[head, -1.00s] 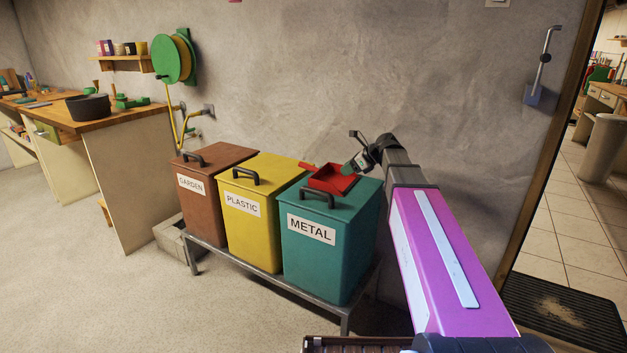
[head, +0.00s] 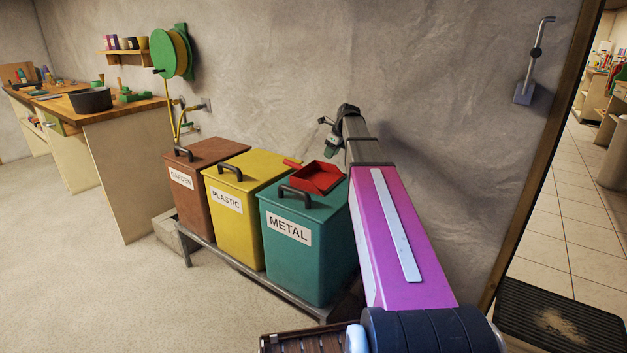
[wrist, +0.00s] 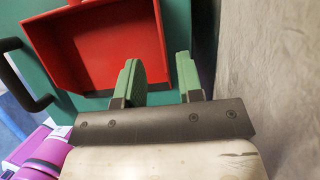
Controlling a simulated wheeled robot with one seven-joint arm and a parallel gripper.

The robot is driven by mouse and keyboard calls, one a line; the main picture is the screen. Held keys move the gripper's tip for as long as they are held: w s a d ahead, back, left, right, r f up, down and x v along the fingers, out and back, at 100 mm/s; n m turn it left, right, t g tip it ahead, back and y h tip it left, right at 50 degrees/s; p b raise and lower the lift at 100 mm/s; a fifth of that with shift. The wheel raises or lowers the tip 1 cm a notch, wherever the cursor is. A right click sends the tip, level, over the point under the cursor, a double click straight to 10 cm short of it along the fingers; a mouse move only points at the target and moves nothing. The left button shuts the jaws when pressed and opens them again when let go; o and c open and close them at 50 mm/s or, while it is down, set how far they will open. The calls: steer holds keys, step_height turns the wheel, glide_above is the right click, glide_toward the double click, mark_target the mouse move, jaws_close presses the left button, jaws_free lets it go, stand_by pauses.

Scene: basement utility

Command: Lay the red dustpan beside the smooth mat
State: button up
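The red dustpan (head: 318,178) lies on the lid of the teal METAL bin (head: 305,250), its handle pointing to the back left. My gripper (head: 329,150) is just behind and above it, against the wall. A dark mat (head: 560,318) lies on the floor at the doorway, lower right. It looks ribbed, with a pale dusty patch; no smooth mat is recognizable.
The yellow PLASTIC bin (head: 240,225) and brown GARDEN bin (head: 195,195) stand left of the METAL bin on a low metal stand (head: 250,278). The wall is close behind. A workbench (head: 125,180) stands at the left. The floor in front of the bins is open.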

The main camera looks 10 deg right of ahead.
mark_target(326, 164)
steer(key=shift+x, duration=3.4)
steer(key=shift+d, duration=0.15)
jaws_close()
